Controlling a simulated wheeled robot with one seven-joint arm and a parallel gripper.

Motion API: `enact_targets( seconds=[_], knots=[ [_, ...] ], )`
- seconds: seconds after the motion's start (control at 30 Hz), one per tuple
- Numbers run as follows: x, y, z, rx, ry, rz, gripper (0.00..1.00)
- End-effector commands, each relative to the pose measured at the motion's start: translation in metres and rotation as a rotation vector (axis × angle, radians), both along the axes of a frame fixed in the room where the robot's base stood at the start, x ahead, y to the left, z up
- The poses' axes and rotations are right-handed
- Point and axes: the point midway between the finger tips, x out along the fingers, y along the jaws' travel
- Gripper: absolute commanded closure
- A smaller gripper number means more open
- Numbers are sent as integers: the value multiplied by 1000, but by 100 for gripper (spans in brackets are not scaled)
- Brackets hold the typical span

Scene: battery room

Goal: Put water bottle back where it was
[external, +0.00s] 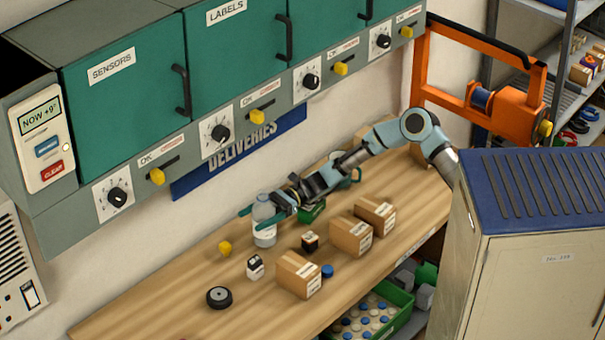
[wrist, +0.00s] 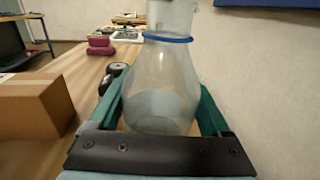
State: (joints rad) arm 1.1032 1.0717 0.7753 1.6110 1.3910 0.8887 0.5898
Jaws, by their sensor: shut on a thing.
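Green cabinets (external: 130,90) overhang behind. The bench's front left is clear.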

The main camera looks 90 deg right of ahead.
Motion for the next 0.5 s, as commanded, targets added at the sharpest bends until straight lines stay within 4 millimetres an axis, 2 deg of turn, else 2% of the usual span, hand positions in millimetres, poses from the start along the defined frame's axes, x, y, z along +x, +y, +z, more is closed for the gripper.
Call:
enact_targets(
  seconds=[0.07,0.1,0.27,0.5],
  knots=[
    [0,0,-2,1,-1,0,96],
    [0,0,-3,0,0,0,17],
    [0,0,-2,0,0,0,0],
    [0,0,-1,0,0,0,0]
  ],
)
